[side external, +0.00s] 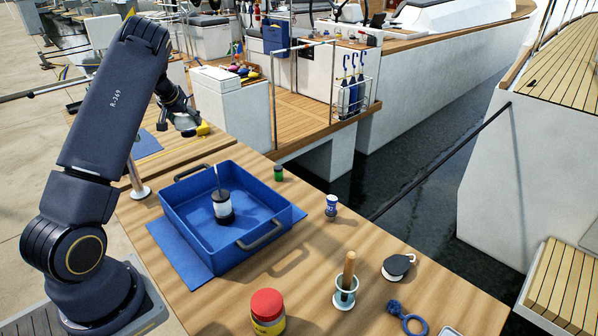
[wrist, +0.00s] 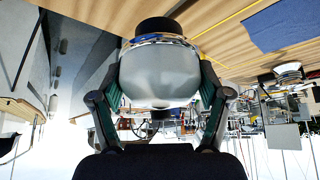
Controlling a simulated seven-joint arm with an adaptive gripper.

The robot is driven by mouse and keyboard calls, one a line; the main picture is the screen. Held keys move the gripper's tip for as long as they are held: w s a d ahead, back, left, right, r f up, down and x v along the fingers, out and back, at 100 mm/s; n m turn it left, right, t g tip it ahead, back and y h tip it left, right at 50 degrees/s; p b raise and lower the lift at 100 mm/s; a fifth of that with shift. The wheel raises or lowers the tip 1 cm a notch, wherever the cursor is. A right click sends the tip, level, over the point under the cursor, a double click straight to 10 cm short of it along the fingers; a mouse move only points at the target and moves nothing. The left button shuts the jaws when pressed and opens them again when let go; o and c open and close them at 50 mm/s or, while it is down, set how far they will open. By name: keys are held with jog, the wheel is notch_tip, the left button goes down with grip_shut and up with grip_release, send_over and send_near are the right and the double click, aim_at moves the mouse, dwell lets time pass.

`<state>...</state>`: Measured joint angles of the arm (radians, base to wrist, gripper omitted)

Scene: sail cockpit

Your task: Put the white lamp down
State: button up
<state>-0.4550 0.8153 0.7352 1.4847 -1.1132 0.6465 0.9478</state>
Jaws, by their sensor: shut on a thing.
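My gripper (wrist: 160,105) is shut on the white lamp (wrist: 158,75), a rounded whitish body with a black end (wrist: 158,27). In the wrist view, which is upside down, the fingers grip it from both sides and the black end points toward the wooden table. In the side view my gripper (side external: 182,108) is partly behind my arm, over the far left part of the table, and the lamp (side external: 185,122) shows small below it. I cannot tell whether the lamp touches the table.
A blue tray (side external: 175,208) with a black-and-white cylinder (side external: 222,207) stands on the wooden table (side external: 375,240). A yellow thing (side external: 203,129) lies near my gripper. A green can (side external: 278,173), a blue-and-white can (side external: 331,205) and a red-lidded jar (side external: 267,310) stand nearer. Water lies beyond the table edge.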

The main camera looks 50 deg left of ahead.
jog(key=s+a+r, duration=0.3)
jog(key=a+r, duration=0.1)
jog(key=a, duration=0.2)
jog(key=shift+w+f, duration=0.15)
jog(key=shift+f, duration=5.25)
jog(key=shift+w+f, duration=0.1)
jog(key=shift+f, duration=5.25)
jog(key=o, duration=1.2)
jog(key=shift+f, duration=0.1)
